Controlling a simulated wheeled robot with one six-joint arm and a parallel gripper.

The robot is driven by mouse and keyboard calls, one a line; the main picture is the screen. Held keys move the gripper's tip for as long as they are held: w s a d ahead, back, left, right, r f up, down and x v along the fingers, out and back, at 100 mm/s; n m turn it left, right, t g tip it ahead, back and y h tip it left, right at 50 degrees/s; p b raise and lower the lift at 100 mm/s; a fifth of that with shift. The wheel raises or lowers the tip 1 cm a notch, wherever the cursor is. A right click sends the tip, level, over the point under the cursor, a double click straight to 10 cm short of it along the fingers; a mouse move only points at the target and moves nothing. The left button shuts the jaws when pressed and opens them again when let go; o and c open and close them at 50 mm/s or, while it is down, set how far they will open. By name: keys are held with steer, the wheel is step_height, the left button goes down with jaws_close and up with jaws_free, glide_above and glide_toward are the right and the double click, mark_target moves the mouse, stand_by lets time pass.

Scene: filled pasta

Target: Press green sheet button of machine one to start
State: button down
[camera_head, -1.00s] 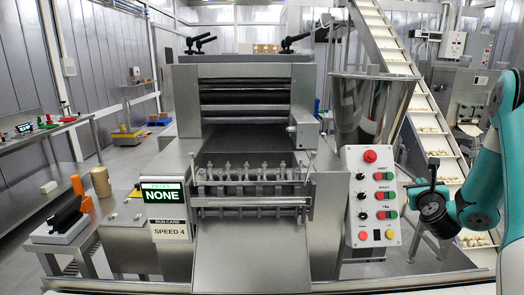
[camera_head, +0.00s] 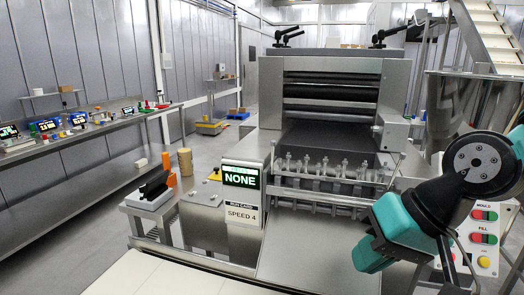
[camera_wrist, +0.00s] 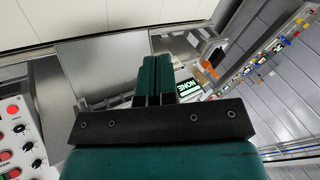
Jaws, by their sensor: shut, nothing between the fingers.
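Machine one's white control panel (camera_head: 479,243) stands at the right in the head view. My arm covers its upper part, so the sheet row is hidden. The mould and fill rows of red and green buttons show below. The panel also shows at the left edge of the wrist view (camera_wrist: 22,150), with red buttons and black dials.
Machine one's steel body (camera_head: 345,115) fills the middle, with a screen reading NONE (camera_head: 241,177) at its left. A hopper and a conveyor (camera_head: 492,30) rise at the right. A side table holds a black-and-white device (camera_head: 155,190). A long bench (camera_head: 90,135) runs along the left wall.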

steer(key=s+n+g+h, duration=0.1)
steer(key=s+n+g, duration=0.1)
steer(key=s+n, duration=0.4)
steer(key=s, duration=0.3)
steer(key=shift+g+h, duration=0.3)
steer(key=shift+g, duration=0.1)
steer(key=shift+a+f, duration=0.1)
